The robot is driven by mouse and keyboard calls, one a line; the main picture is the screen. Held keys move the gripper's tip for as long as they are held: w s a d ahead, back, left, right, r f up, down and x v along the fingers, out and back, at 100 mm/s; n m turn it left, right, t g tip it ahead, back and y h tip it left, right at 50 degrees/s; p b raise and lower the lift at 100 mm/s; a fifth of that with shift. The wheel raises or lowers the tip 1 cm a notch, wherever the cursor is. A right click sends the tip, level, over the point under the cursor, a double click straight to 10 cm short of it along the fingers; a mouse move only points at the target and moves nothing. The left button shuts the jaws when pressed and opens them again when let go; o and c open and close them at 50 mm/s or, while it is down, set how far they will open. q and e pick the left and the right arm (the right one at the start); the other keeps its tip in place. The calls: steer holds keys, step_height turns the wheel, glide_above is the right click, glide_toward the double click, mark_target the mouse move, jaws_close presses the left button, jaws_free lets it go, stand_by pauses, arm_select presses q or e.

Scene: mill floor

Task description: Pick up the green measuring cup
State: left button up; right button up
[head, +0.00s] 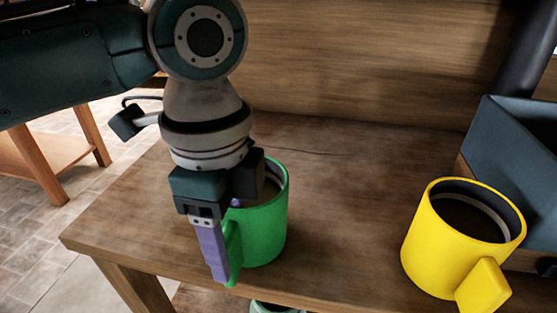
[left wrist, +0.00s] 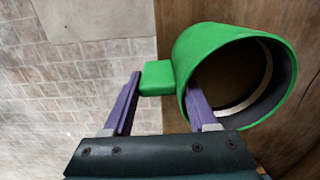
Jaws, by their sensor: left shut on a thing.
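The green measuring cup (head: 265,230) is near the front edge of the wooden table, upright, with its handle towards the front left. My left gripper (head: 226,240) comes down from above and is shut on the cup at its handle side. One purple finger is outside the handle, and the other reaches over the rim. In the left wrist view the green cup (left wrist: 195,55) shows its open dark mouth, with the handle between the fingers of the gripper (left wrist: 160,98). I cannot tell whether the cup's base touches the table. My right gripper is not in view.
A yellow cup (head: 430,245) stands on the table (head: 345,215) at the right, handle towards the front. A blue-grey box (head: 510,140) is behind it. A wooden panel (head: 360,60) rises at the back. The table's middle is clear. A pale green rim (head: 272,307) shows below the front edge.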

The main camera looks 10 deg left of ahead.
arm_select(q)
jaws_close()
step_height(320, 180, up, 20)
steer(key=p, duration=0.5)
stand_by(1.0)
steer(key=o, duration=0.7)
jaws_free()
jaws_close()
steer(key=shift+r, duration=0.1)
